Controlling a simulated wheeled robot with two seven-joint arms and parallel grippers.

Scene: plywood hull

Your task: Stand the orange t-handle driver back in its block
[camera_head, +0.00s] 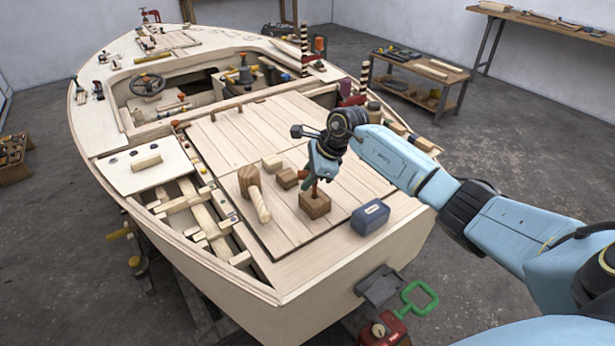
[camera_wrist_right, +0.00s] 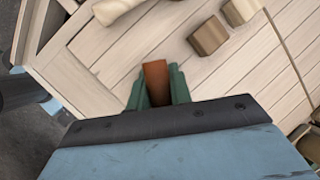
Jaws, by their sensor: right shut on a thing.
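The orange t-handle driver (camera_wrist_right: 155,78) is between the green fingers of my right gripper (camera_wrist_right: 158,90), which is shut on it. In the head view my right gripper (camera_head: 316,178) points down above a brown wooden block (camera_head: 314,206) on the hatch boards. A thin part of the driver shows between the fingers and the block's top. I cannot tell how far the tip sits in the block. In the wrist view the block is hidden behind the driver and gripper. My left gripper is not in view.
A wooden mallet (camera_head: 258,197) lies left of the block. Two small wood blocks, brown (camera_head: 287,178) and pale (camera_head: 271,163), stand behind it. A blue box (camera_head: 370,217) sits to the right near the hull's edge. The boards (camera_head: 290,232) in front are clear.

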